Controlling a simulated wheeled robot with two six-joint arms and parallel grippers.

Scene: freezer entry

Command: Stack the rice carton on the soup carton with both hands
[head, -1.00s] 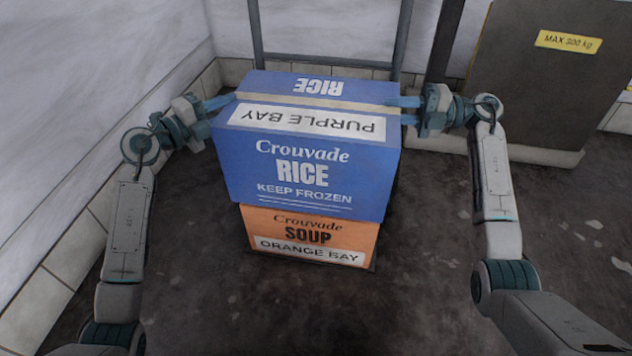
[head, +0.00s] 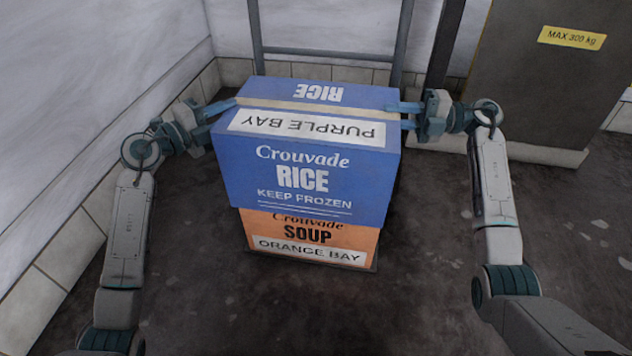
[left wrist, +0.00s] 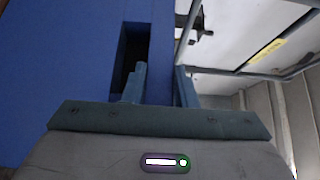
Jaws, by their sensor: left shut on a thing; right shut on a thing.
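The blue rice carton (head: 305,178) is held between my two grippers, above the orange soup carton (head: 309,238). It hides the soup carton's top and the upper part of its front, so I cannot tell whether the two touch. My left gripper (head: 229,104) is shut on the rice carton's left side. In the left wrist view one finger of the left gripper (left wrist: 160,85) goes into a dark slot in the blue carton wall (left wrist: 75,70) and the other is outside. My right gripper (head: 402,107) is shut on the carton's right side.
A grey metal frame (head: 325,58) stands behind the cartons. A dark panel (head: 545,85) with a yellow MAX 300 kg label (head: 571,38) is at the back right. A pale wall (head: 90,90) runs along the left. The dark floor (head: 420,300) is clear in front and to the right.

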